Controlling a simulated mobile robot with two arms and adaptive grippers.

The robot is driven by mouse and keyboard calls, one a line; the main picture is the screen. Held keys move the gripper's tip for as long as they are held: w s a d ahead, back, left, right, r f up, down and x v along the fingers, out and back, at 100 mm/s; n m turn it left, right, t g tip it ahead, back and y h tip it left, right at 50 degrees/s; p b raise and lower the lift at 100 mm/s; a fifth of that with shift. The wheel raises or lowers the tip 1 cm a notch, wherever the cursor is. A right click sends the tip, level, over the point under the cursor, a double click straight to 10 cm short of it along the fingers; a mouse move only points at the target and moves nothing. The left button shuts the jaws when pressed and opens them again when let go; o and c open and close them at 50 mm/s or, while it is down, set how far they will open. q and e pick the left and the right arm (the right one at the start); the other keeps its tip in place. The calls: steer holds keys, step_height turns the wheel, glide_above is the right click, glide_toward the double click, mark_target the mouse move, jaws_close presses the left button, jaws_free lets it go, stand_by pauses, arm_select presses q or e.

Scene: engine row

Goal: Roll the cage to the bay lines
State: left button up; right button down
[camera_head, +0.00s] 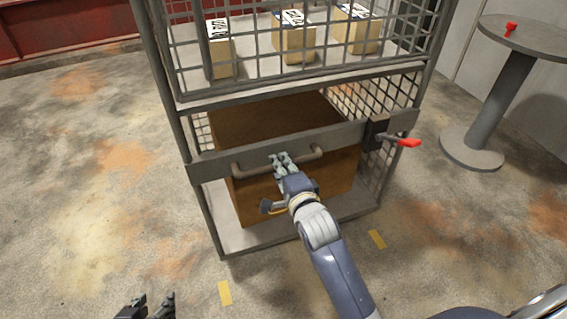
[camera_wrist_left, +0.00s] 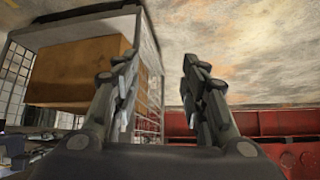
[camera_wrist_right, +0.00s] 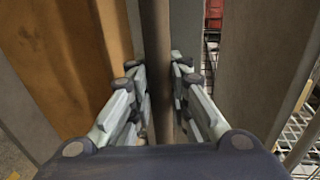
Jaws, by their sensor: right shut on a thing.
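The cage (camera_head: 290,92) is a grey wire-mesh trolley standing upright in the middle of the head view. A bar handle (camera_head: 250,168) runs across its near side. My right gripper (camera_head: 283,160) is shut on this handle near its middle; the bar (camera_wrist_right: 158,50) passes between the fingers in the right wrist view. My left gripper (camera_head: 147,306) is open and empty at the bottom left, apart from the cage; its fingers stand apart in the left wrist view (camera_wrist_left: 160,72).
The cage carries a large brown box (camera_head: 305,185) below and several small labelled boxes (camera_head: 293,38) above. A red-handled latch (camera_head: 407,142) is on its right. A round grey table (camera_head: 530,36) stands at right. Stained concrete floor (camera_head: 80,190) is clear at left.

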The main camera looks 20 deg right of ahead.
steer(key=shift+s+a+f, duration=0.1)
steer(key=shift+a, duration=1.2)
steer(key=c, duration=1.5)
jaws_free()
steer(key=shift+d, duration=0.25)
arm_select(q)
steer(key=shift+s+a+f+g, duration=0.25)
steer(key=shift+s+a+f, duration=0.05)
steer(key=shift+s, duration=0.35)
steer(key=shift+s+a+f+g, duration=0.25)
steer(key=shift+s+f, duration=0.05)
steer(key=shift+s, duration=0.3)
arm_select(e)
steer(key=shift+s, duration=0.1)
steer(key=s, duration=0.2)
steer(key=s+r, duration=0.1)
steer(key=s, duration=0.4)
steer(key=shift+s+d+r, duration=0.1)
steer(key=shift+d+r, duration=0.1)
steer(key=shift+r, duration=0.05)
